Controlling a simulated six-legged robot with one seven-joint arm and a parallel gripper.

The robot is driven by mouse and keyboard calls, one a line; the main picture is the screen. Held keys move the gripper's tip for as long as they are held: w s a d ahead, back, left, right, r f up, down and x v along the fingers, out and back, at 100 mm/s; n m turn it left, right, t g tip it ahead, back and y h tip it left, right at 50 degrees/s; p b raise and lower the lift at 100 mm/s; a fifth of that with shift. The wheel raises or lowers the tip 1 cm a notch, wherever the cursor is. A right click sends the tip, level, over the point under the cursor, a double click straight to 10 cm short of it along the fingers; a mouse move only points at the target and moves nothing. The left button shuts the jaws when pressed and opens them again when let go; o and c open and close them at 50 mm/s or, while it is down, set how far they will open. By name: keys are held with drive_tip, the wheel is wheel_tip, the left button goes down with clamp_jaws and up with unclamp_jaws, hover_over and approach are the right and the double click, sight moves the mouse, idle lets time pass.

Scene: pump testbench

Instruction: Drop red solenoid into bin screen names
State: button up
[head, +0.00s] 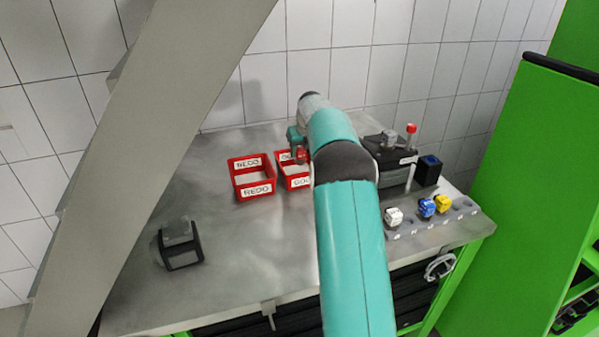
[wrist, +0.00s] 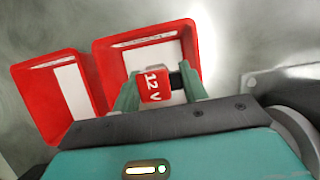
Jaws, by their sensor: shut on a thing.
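The red solenoid (wrist: 155,86), marked 12 V, is between the fingers of my gripper (wrist: 158,88), which is shut on it. In the head view the solenoid (head: 300,155) shows as a small red piece beside my wrist. It is held over the right red bin (wrist: 107,68), whose label starts with "GO" and is partly hidden by my arm in the head view (head: 297,183). The left red bin (head: 255,190) is labelled REDO and looks empty; it also shows in the wrist view (wrist: 20,95). A dark boxy device (head: 182,250) stands at the table's left; no screen text is readable.
The table between device and bins is clear. A green cabinet borders the right.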

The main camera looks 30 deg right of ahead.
drive_tip(key=o, duration=1.2)
drive_tip(key=v, duration=1.4)
